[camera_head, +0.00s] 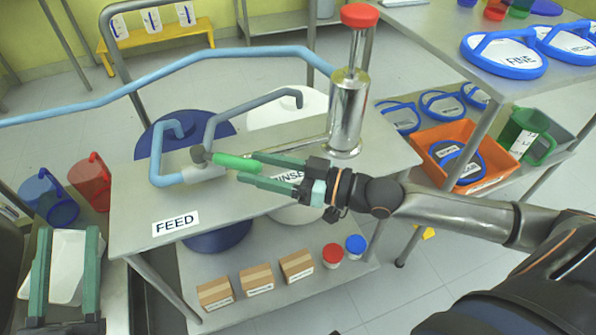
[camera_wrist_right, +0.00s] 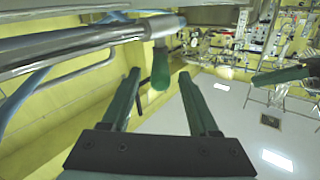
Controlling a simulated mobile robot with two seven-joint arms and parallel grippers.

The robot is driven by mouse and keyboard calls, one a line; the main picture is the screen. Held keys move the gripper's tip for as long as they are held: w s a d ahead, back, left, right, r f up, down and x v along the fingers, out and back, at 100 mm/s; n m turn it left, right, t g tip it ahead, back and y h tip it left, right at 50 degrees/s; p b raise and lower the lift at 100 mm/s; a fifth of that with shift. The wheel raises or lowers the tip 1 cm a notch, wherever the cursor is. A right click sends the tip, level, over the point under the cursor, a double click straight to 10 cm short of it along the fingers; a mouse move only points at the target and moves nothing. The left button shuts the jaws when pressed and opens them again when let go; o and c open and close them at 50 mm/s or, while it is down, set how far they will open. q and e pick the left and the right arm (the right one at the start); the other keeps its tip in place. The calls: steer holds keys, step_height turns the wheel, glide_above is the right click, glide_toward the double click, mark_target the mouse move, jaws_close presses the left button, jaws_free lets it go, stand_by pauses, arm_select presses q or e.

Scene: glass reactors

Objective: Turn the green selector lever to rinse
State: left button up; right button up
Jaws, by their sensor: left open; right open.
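The green selector lever (camera_head: 228,161) extends to the right from the grey valve body (camera_head: 205,172) on the steel table. The FEED label (camera_head: 175,223) lies in front of the valve. The RINSE label (camera_head: 289,176) lies to the right, partly hidden by my right gripper. My right gripper (camera_head: 248,167) is open, its fingers around the lever's free end. In the right wrist view the green handle (camera_wrist_right: 160,68) shows between the fingertips, nearer the left finger; contact cannot be told. My left gripper (camera_head: 68,245) is open and empty at the lower left, away from the valve.
A steel cylinder with a red cap (camera_head: 349,105) stands right of the valve, and blue pipes (camera_head: 170,70) cross behind. Boxes (camera_head: 256,279) and red and blue jars stand on the lower shelf. An orange crate (camera_head: 490,160) is at the right. The table's front strip is clear.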

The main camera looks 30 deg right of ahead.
steer(key=p+v, duration=0.1)
steer(key=v, duration=0.4)
arm_select(q)
step_height(320, 180, down, 14)
steer(key=w+a+n+g+y+p, duration=0.1)
steer(key=n+g+y, duration=0.2)
steer(key=g+y, duration=0.1)
steer(key=shift+w+n+g, duration=0.3)
steer(key=shift+w+g, duration=0.1)
steer(key=shift+g, duration=0.3)
arm_select(e)
steer(key=v, duration=0.3)
arm_select(q)
steer(key=shift+f, duration=0.1)
arm_select(e)
steer(key=shift+c, duration=0.3)
